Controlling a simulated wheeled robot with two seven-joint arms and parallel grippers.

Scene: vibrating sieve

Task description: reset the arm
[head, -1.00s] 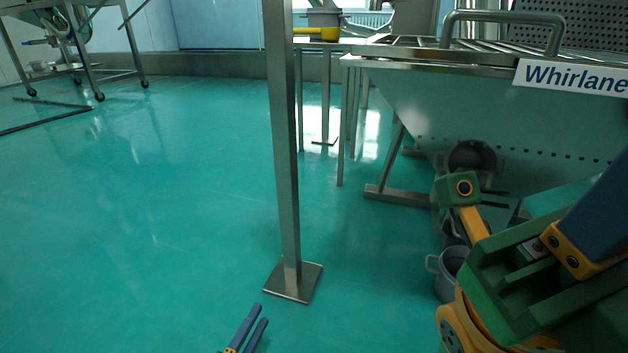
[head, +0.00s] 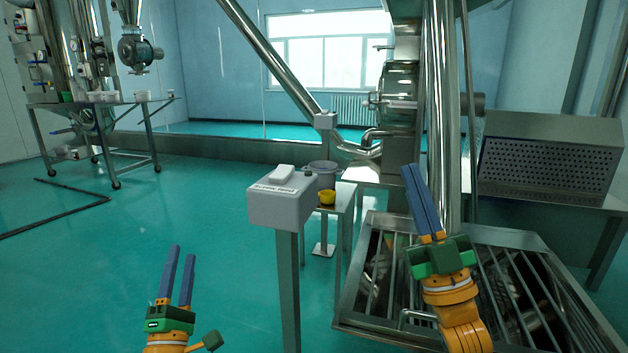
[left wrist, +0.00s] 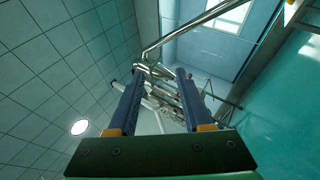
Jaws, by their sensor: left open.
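My left gripper (head: 182,258) is in the lower left of the head view, pointing up over the green floor. Its two blue fingers are apart with nothing between them. The left wrist view also shows its open fingers (left wrist: 157,90), aimed towards the ceiling and upper wall. My right gripper (head: 411,168) points up in front of the sieve's metal pipes, above a barred grate (head: 512,300). Its fingers appear side by side and hold nothing visible; from this angle their gap cannot be judged.
A grey control box (head: 292,199) on a post stands between my arms. Behind it, a yellow cup (head: 327,197) and a metal pot (head: 323,172) rest on a small stand. A perforated metal box (head: 548,160) is at right. The floor at left is largely clear.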

